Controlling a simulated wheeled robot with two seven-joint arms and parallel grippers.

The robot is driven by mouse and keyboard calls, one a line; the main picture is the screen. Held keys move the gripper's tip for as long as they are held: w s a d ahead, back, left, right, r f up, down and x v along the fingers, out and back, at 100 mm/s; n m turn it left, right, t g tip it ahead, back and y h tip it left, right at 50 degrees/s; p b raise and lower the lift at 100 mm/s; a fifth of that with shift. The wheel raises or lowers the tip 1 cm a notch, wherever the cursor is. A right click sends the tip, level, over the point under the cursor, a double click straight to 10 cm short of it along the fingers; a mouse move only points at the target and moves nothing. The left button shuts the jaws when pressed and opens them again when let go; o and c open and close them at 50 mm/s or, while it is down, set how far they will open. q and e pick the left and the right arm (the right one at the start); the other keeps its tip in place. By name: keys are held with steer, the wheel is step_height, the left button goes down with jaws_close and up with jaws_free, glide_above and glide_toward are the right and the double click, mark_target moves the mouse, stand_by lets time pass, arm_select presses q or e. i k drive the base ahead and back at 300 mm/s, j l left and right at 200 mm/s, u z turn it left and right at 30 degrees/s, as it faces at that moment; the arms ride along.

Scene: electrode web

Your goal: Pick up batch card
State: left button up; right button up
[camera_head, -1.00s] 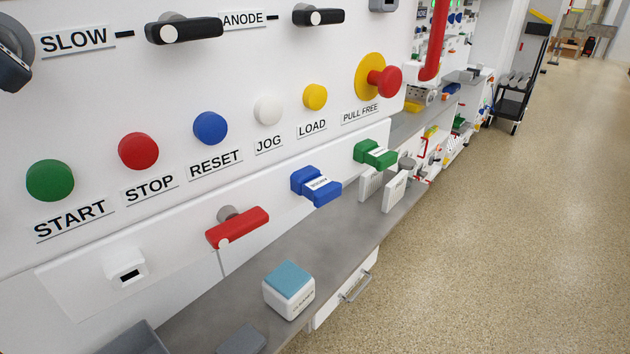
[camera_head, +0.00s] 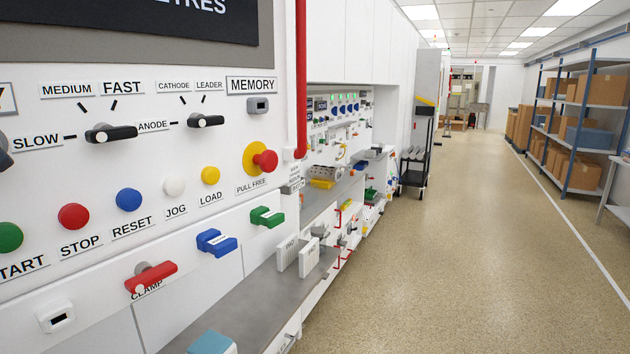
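I cannot make out a thing that is clearly the batch card. Two white upright slabs, a left one (camera_head: 287,254) and a right one (camera_head: 309,259), stand on the grey ledge (camera_head: 250,308) below the panel. Their small lettering is too small to read. A white holder with a dark slot (camera_head: 55,316) sits on the panel at lower left, and a grey slotted piece (camera_head: 258,105) sits under the MEMORY label. Neither of my grippers is in view.
The panel carries a red clamp handle (camera_head: 151,277), a blue handle (camera_head: 216,243) and a green handle (camera_head: 267,217). A blue-topped block (camera_head: 212,343) is cut off at the bottom edge. A black cart (camera_head: 414,165) stands farther back. The speckled floor (camera_head: 440,270) at right is open.

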mark_target(294, 171)
steer(key=i+l+u, duration=0.3)
steer(key=i, duration=0.2)
steer(key=i+l+u, duration=0.65)
steer(key=i+l, duration=0.25)
steer(key=l, duration=0.15)
steer(key=i+l+u, duration=0.3)
steer(key=l, duration=0.35)
steer(key=i+l+u, duration=0.35)
steer(key=l, duration=0.35)
steer(key=i+l+u, duration=0.15)
steer(key=l+u, duration=0.15)
steer(key=l, duration=0.45)
steer(key=i+l+u, duration=0.1)
steer(key=l+u, duration=0.2)
steer(key=l, duration=0.55)
steer(key=l+u, duration=0.35)
steer(key=l, duration=0.45)
steer(key=j, duration=0.35)
steer(key=i+j, duration=0.15)
steer(key=j, duration=0.25)
